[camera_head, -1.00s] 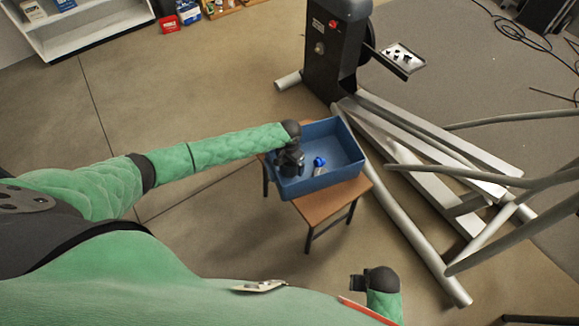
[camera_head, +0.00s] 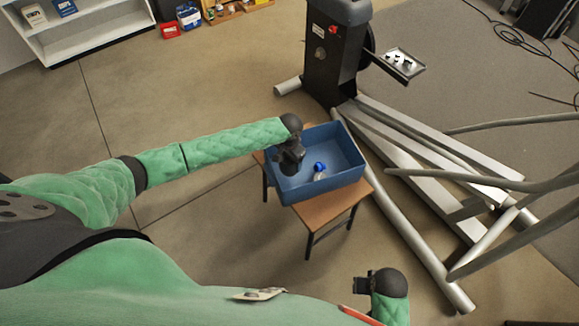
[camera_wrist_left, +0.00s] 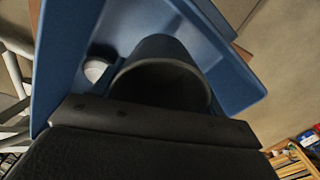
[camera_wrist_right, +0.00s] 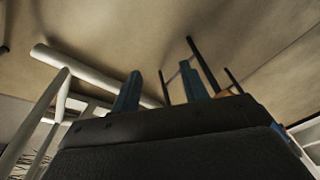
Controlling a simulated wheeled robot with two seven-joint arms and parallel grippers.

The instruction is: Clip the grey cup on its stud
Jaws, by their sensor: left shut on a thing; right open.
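The dark grey cup (camera_wrist_left: 160,75) shows in the left wrist view, its round opening toward the camera, inside or just above the blue bin. My left gripper (camera_head: 289,160) is over the left part of the bin in the head view. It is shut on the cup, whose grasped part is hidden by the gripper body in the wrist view. My right gripper (camera_wrist_right: 160,90) is open and empty, its two fingers apart; it also shows low in the head view (camera_head: 362,284). A metal tray (camera_head: 412,68) with several small dark pieces is on the elliptical machine; I cannot tell which is the stud.
The blue bin (camera_head: 352,178) stands on a small wooden table (camera_head: 325,208). A blue-topped white item (camera_head: 319,168) lies in it. The elliptical's dark column (camera_head: 335,60) and long grey rails (camera_head: 410,215) are to the right. Floor left of the table is clear.

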